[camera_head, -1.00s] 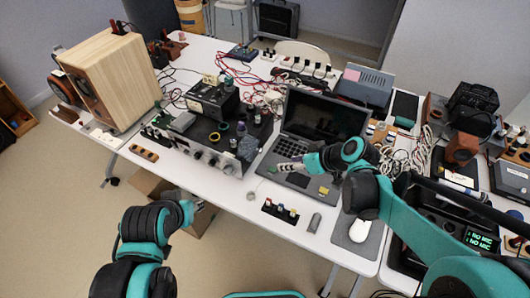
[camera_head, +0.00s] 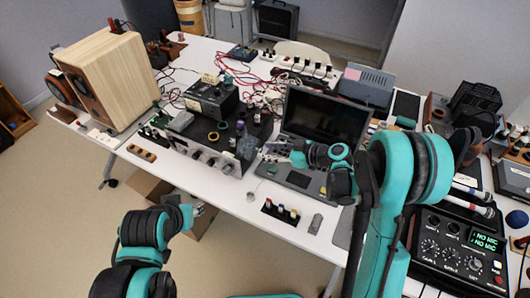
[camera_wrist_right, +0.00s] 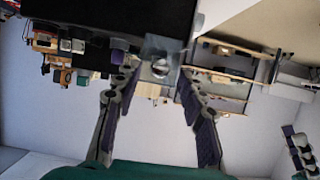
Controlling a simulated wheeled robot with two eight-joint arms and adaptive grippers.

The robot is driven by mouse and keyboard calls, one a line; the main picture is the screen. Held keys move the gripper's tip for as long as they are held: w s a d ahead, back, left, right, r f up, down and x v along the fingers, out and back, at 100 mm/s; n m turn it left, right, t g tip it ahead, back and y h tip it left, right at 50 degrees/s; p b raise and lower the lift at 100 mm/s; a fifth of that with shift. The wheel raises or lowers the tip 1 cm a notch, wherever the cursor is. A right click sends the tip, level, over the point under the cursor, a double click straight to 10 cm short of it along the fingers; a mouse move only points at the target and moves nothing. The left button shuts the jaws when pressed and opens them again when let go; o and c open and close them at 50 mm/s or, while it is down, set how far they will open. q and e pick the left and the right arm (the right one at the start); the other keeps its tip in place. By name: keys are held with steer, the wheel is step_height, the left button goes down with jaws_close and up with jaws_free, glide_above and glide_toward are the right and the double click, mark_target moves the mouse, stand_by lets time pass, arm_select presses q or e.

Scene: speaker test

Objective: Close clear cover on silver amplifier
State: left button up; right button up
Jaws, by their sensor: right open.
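The silver amplifier (camera_head: 222,164) sits on the white table left of the laptop, its silver knobbed front toward me. A small greyish, translucent piece (camera_head: 247,147) shows at its right front corner; I cannot tell surely that it is the clear cover. My right gripper (camera_head: 271,150) is open just right of this corner, over the laptop's left side. In the right wrist view, a translucent square pane (camera_wrist_right: 163,45) with a round shiny part behind it shows just beyond the open fingertips (camera_wrist_right: 158,75); contact is unclear. My left gripper (camera_head: 194,208) is low before the table, its fingers unclear.
A black box (camera_head: 210,100) and small items stand on the amplifier. The open laptop (camera_head: 325,115) is right of it. A wooden speaker (camera_head: 115,80) stands at the left. A mixer (camera_head: 455,245) is at right.

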steer(key=shift+x, duration=0.9)
jaws_close()
steer(key=shift+r, duration=0.15)
